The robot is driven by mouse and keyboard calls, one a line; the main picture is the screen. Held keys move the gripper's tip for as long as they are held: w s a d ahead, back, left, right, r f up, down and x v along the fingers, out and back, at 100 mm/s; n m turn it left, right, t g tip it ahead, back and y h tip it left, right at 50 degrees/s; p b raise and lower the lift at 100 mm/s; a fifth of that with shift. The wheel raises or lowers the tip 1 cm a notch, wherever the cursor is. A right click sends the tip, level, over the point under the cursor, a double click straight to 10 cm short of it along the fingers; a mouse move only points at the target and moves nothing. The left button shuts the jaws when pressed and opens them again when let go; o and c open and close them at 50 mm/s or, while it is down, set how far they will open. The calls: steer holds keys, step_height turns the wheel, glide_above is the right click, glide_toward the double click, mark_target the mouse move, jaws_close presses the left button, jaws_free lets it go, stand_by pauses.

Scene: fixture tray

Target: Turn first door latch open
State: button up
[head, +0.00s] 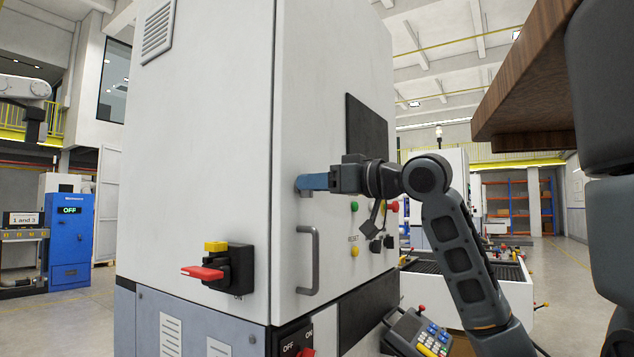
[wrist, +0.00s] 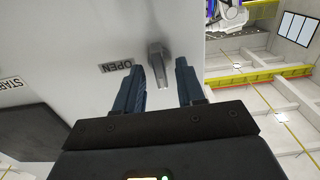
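The latch (wrist: 158,65) is a small grey metal lever on the white cabinet door (wrist: 90,45), beside an OPEN label (wrist: 115,66) in the wrist view. My gripper (wrist: 160,70) is open, with one blue finger on each side of the latch. In the head view my gripper (head: 301,182) is at the cabinet's right face, above the grey door handle (head: 313,260). There the fingers mostly hide the latch.
A red and yellow rotary switch (head: 228,267) sticks out of the cabinet's left face. Buttons (head: 355,252) and a dark panel (head: 366,128) are on the right face. A control pendant (head: 420,332) sits below my arm. A wooden edge (head: 520,85) overhangs at upper right.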

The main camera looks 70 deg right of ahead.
steer(key=shift+c, duration=0.3)
jaws_close()
steer(key=shift+m+p, duration=0.3)
steer(key=shift+p, duration=0.05)
steer(key=m+p, duration=0.3)
steer(key=p, duration=0.1)
steer(key=shift+r+m, duration=0.2)
steer(key=shift+m, duration=0.2)
steer(key=m+p, duration=0.4)
steer(key=p, duration=0.1)
steer(key=shift+d+m, duration=0.1)
steer(key=shift+m, duration=0.2)
steer(key=m+p, duration=0.1)
steer(key=m, duration=0.1)
steer(key=m+p, duration=0.1)
steer(key=m, duration=0.1)
steer(key=shift+d+f, duration=0.1)
steer(key=shift+f, duration=0.3)
steer(key=shift+f+m, duration=0.1)
steer(key=shift+m, duration=2.3)
